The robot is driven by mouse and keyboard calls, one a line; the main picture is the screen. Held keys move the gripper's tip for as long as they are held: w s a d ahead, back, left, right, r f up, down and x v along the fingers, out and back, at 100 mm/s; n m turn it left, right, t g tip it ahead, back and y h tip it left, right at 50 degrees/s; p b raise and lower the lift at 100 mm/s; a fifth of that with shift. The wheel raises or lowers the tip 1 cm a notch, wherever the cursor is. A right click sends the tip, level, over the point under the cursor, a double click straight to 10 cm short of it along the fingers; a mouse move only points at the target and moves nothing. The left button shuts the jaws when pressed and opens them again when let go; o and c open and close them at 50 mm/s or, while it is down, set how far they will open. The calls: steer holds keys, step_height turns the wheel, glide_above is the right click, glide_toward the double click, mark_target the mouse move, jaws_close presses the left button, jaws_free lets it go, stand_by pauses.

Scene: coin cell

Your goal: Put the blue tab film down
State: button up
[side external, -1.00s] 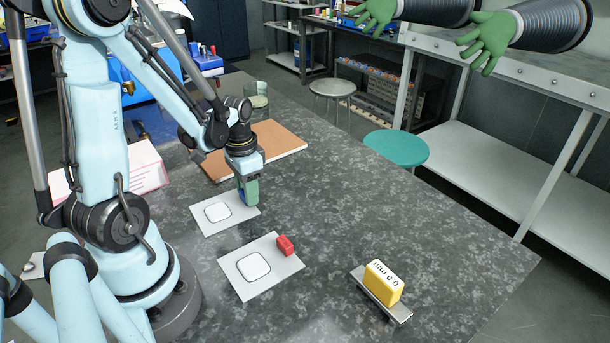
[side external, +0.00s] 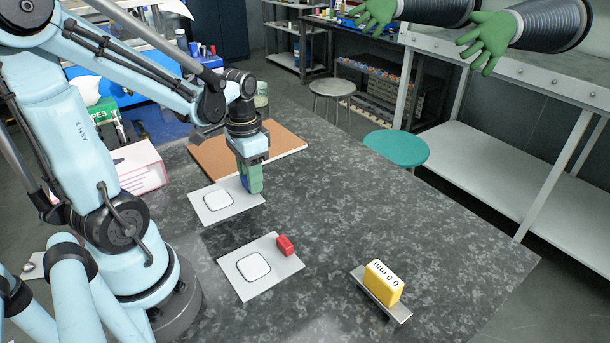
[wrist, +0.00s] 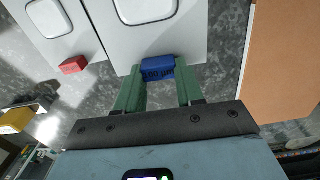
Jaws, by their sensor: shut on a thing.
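The blue tab film is a white sheet (side external: 240,215) with a rounded white square (side external: 218,200) and a blue block (wrist: 158,68) at its edge; dark print shows on the block. My gripper (side external: 254,186) is shut on the blue block, its green fingers on either side. In the wrist view my gripper (wrist: 158,82) has the block between the fingertips, and the sheet extends beyond it. The sheet looks flat and seems raised a little, with a dark shadow below it on the grey table. The fingers mostly hide the block in the side view.
A similar sheet with a red block (side external: 285,245) lies nearer on the table. A yellow block (side external: 383,280) on a metal plate stands at the right front. A brown board (side external: 285,142) lies behind my gripper. The table's middle right is clear.

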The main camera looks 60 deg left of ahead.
steer(key=d+r, duration=0.5)
steer(key=d, duration=0.3)
steer(key=w+a+r, duration=0.4)
steer(key=w+a, duration=0.4)
steer(key=w, duration=0.3)
steer(key=w+a+f, duration=0.2)
steer(key=w+a, duration=0.5)
steer(key=a, duration=0.5)
steer(key=a+f, duration=0.2)
steer(key=a, duration=0.1)
steer(key=s+a+f, duration=0.1)
steer(key=a+f, duration=0.1)
steer(key=a, duration=0.2)
steer(key=s+a+f, duration=0.1)
steer(key=a+f, duration=0.2)
steer(key=a, duration=0.1)
steer(key=shift+a, duration=0.25)
steer(key=shift+f, duration=2.1)
steer(key=shift+f, duration=0.1)
steer(key=o, duration=1)
